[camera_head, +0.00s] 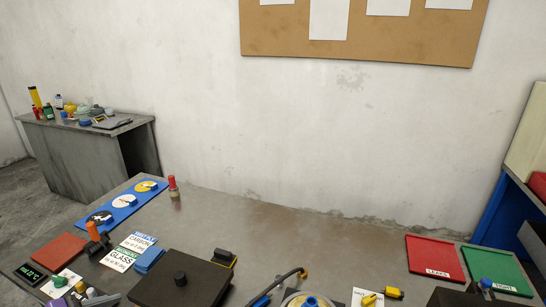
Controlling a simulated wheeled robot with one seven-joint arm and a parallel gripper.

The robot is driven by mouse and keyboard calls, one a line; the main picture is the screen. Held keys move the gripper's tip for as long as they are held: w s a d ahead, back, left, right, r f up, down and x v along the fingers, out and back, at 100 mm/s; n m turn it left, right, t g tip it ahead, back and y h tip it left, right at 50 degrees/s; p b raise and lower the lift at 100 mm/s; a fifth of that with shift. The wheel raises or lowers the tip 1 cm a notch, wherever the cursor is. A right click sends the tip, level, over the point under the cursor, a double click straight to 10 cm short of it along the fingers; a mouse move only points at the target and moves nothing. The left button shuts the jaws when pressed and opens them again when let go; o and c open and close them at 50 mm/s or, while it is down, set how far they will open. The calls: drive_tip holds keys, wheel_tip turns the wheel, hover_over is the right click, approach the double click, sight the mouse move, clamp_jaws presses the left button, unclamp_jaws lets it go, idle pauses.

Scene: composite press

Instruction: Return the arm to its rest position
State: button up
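Neither my arm nor my gripper shows in the head camera view. Whether the gripper is open, shut or holding anything cannot be seen. The grey worktop (215,220) spreads across the lower part of the view, and its front edge lies outside the picture.
A blue gauge panel (124,204) lies at the left, red (434,256) and green (496,269) trays at the right. The back middle is mostly clear.

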drive_tip(key=s+a+f+y, duration=0.4)
drive_tip(key=a+f+y, duration=0.1)
drive_tip(key=a, duration=0.3)
drive_tip(key=s+d+f+m+g+y+b, duration=0.2)
drive_tip(key=s+f+m+g+y, duration=0.1)
drive_tip(key=s+f+m+y, duration=0.4)
drive_tip(key=s+d+r+m+t+b, duration=0.1)
drive_tip(key=s+d+r+m+t, duration=0.35)
drive_tip(key=d, duration=1.35)
drive_tip(key=s+d+m+t+b, duration=0.15)
drive_tip(key=d+m+t, duration=0.55)
drive_tip(key=d, duration=1.2)
drive_tip(key=s+d+r+m+h+b, duration=0.1)
drive_tip(key=s+d+r+m+h, duration=0.2)
drive_tip(key=d, duration=0.5)
drive_tip(key=s+d+r+m+h+b, duration=0.1)
drive_tip(key=s+d+m+h, duration=0.15)
drive_tip(key=s+d, duration=0.45)
drive_tip(key=s+d+f+m+g+h+b, duration=0.1)
drive_tip(key=s+d+f+g+h, duration=0.1)
drive_tip(key=s+d, duration=0.4)
drive_tip(key=shift+d+f+g+h, duration=0.35)
drive_tip(key=shift+d+f+g, duration=0.05)
drive_tip(key=shift+g, duration=0.15)
